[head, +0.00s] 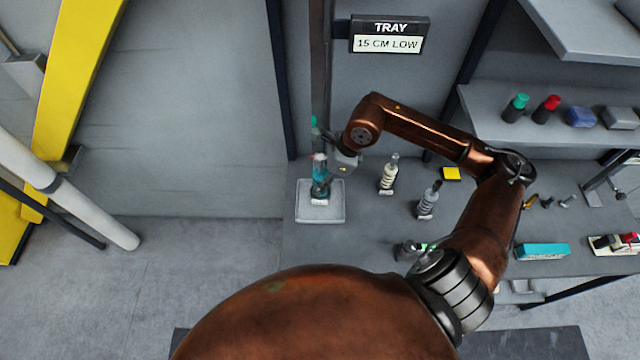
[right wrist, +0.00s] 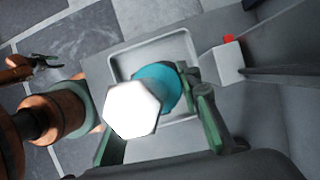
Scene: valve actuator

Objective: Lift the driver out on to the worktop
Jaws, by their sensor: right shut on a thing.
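The driver (head: 320,178), a teal upright piece, stands over a shallow grey tray (head: 336,215) at the left end of the worktop (head: 365,240). In the right wrist view its white hexagonal end (right wrist: 132,109) faces the camera, with the teal body (right wrist: 160,82) behind. My right gripper (head: 322,160) is shut on it, green fingers on both sides. The tray (right wrist: 188,40) lies behind it; I cannot tell whether the driver's foot touches the tray. My left gripper (right wrist: 47,61) shows small and dark in the right wrist view; its jaws are unclear.
Two spring-bodied pieces (head: 388,176) (head: 427,202) stand right of the tray. A post (head: 320,70) rises behind the tray. A sign (head: 389,35) reads "TRAY 15 CM LOW".

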